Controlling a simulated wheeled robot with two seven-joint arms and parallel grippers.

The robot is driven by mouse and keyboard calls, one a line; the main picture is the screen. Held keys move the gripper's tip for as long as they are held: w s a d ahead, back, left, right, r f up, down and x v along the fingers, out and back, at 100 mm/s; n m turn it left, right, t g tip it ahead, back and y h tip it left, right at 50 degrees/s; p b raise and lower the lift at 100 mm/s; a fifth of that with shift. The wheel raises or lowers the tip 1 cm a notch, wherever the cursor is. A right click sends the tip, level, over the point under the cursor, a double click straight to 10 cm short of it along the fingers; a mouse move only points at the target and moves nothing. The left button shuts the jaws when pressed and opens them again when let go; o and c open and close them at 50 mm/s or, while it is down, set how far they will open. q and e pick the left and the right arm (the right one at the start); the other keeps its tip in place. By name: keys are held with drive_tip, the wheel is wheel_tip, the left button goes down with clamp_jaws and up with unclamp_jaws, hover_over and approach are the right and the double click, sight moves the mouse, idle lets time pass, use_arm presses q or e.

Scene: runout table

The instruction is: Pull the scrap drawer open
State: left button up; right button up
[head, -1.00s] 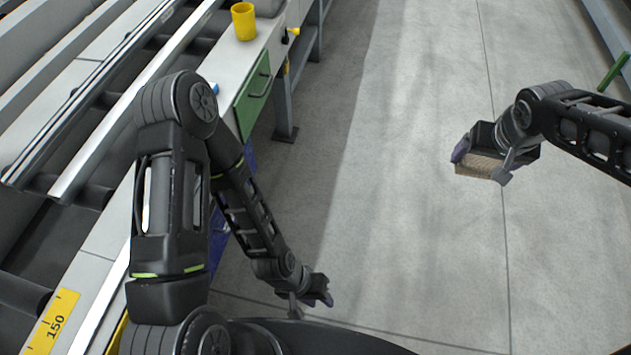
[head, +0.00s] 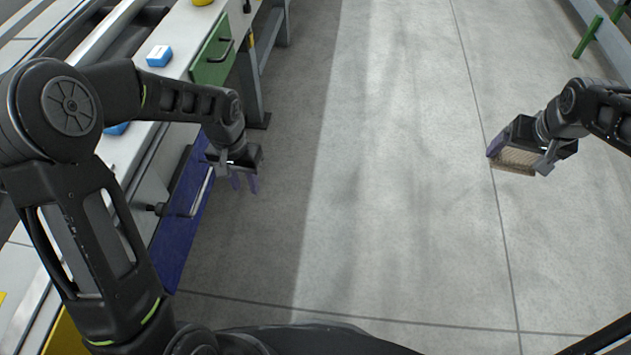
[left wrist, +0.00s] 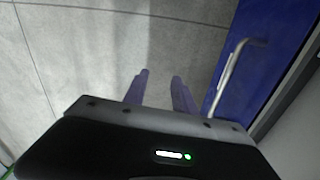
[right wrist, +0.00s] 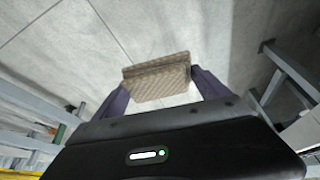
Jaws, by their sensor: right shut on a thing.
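A blue drawer front (head: 178,245) with a pale bar handle (head: 203,190) is in the side of the bench, at left in the head view. A green drawer front (head: 212,65) with a dark handle is farther along; no label shows which is the scrap drawer. Both look closed. My left gripper (head: 245,183) is open and empty, just out from the blue front. In the left wrist view the blue front (left wrist: 268,50) and its handle (left wrist: 229,76) are right of the fingers, apart from them. My right gripper (right wrist: 160,85) is shut on a tan ribbed block (right wrist: 157,78).
The bench top (head: 178,40) carries a blue-and-white box (head: 159,56) and a yellow cup (head: 202,2). A grey bench leg (head: 250,85) stands beyond the green drawer. A green-posted frame (head: 588,37) is at far right. The floor (head: 390,200) between is clear.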

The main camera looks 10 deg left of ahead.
sight(201, 190)
drive_tip(key=shift+m, duration=0.3)
drive_tip(key=d+f+b, duration=0.2)
drive_tip(key=d+f, duration=0.1)
drive_tip(key=d+f+b, duration=0.1)
drive_tip(key=f, duration=0.1)
drive_tip(key=shift+s+d, duration=0.3)
drive_tip(key=shift+d, duration=0.1)
use_arm(q)
drive_tip(key=a+r+n+y, duration=0.1)
drive_tip(key=a+r+y, duration=0.1)
drive_tip(key=a+r, duration=0.6)
drive_tip(key=shift+a+y, duration=0.3)
drive_tip(key=shift+a, duration=0.6)
drive_tip(key=f+b, duration=0.1)
drive_tip(key=f, duration=0.3)
drive_tip(key=a+f+b, duration=0.1)
drive_tip(key=f, duration=0.3)
drive_tip(key=a+f+b, duration=0.1)
drive_tip(key=f, duration=0.2)
drive_tip(key=shift+a+f, duration=0.1)
drive_tip(key=shift+f, duration=0.3)
use_arm(e)
wheel_tip(201, 190, down, 3)
drive_tip(key=shift+r, duration=0.1)
use_arm(q)
clamp_jaws()
